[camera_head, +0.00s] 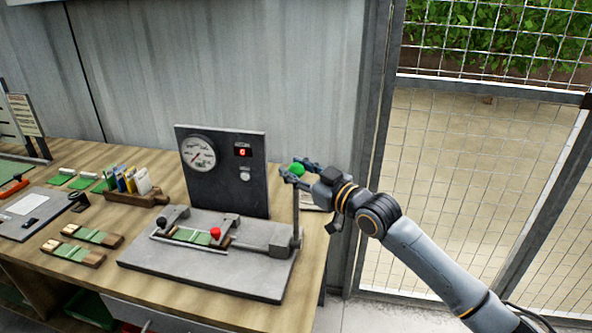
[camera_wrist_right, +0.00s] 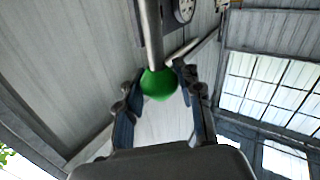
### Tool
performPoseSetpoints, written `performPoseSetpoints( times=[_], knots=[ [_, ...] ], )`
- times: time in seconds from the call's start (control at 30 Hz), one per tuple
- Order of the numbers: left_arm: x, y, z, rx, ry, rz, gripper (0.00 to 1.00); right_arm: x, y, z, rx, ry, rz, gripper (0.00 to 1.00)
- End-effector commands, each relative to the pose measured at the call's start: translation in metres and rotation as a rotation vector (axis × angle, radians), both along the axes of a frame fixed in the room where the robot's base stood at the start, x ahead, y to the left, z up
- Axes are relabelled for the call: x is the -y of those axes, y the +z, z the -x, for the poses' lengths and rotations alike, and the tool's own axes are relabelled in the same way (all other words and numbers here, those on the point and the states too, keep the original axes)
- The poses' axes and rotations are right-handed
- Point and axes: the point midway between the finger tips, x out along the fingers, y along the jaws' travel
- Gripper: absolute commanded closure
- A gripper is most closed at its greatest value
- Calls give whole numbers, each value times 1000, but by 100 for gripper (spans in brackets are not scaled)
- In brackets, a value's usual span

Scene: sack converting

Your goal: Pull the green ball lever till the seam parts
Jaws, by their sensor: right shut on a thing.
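The green ball (camera_head: 297,170) tops an upright metal lever (camera_head: 296,215) at the right end of the grey test rig (camera_head: 205,262). My right gripper (camera_head: 299,171) is at the ball and shut on it. In the right wrist view the green ball (camera_wrist_right: 159,84) sits between the two fingers of my right gripper (camera_wrist_right: 158,88), with the lever's rod running up from it. A green sample strip (camera_head: 190,236) lies in the rig between a black knob (camera_head: 173,213) and a red knob (camera_head: 215,232). Whether its seam is parted is too small to tell. My left gripper is not in view.
A dark panel with a round gauge (camera_head: 198,153) and a small red display (camera_head: 242,152) stands behind the rig. Sample strips (camera_head: 82,245) and a wooden holder (camera_head: 135,196) lie to the left. A wire mesh fence (camera_head: 440,170) stands at the right.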

Motion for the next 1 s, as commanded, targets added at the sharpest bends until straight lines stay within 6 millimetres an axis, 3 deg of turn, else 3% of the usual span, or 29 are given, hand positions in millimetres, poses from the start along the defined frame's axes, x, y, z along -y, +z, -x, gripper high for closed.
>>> performPoseSetpoints(
  times=[0.23,0.43,0.7,1.0],
  knots=[
    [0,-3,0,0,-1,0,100,-4,-3,13,50,2,16,100],
    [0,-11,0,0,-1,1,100,-13,-9,40,162,3,54,100],
    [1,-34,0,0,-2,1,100,-27,-24,82,357,3,116,100],
    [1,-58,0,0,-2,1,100,-37,-40,114,519,1,171,100]
  ],
)
